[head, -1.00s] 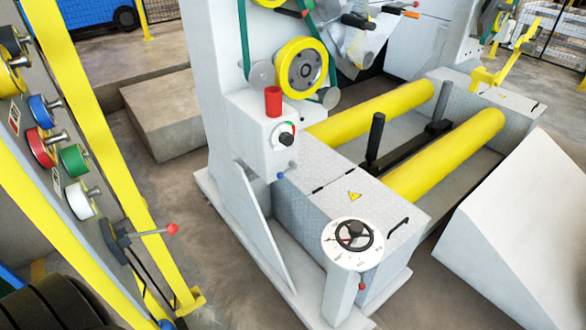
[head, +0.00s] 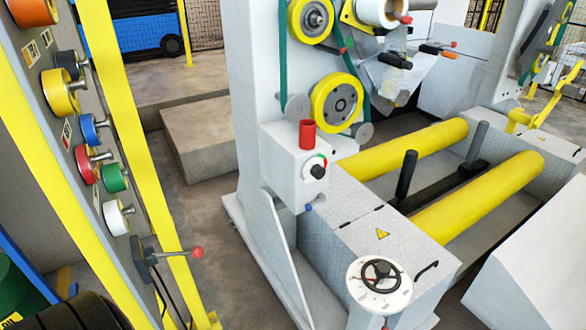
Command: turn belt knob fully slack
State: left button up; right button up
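A black knob (head: 317,172) sits on the front of a white box (head: 292,180) on the machine's white upright. A coloured scale, red and green, curves along its upper right side. It appears to be the belt knob; its exact setting is too small to read. A green belt (head: 282,60) runs down near a yellow-rimmed pulley (head: 337,103) above the box. A black handwheel (head: 381,275) sits on a round white dial plate at the lower right.
A red cup-like cylinder (head: 307,134) stands on the box. Two yellow rollers (head: 478,197) lie to the right. A yellow-framed panel at left carries coloured spools and a red-ended lever (head: 197,252). Bare floor (head: 195,215) lies between panel and machine.

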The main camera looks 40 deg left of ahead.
aim_at(317, 171)
jog(key=i+l, duration=0.4)
jog(key=l, duration=0.15)
jog(key=i+l+u, duration=0.1)
jog(key=u, duration=0.4)
jog(key=l+u, duration=0.25)
jog(key=u, duration=0.2)
jog(key=i+l+u, duration=0.1)
jog(key=l+u, duration=0.15)
jog(key=u, duration=0.25)
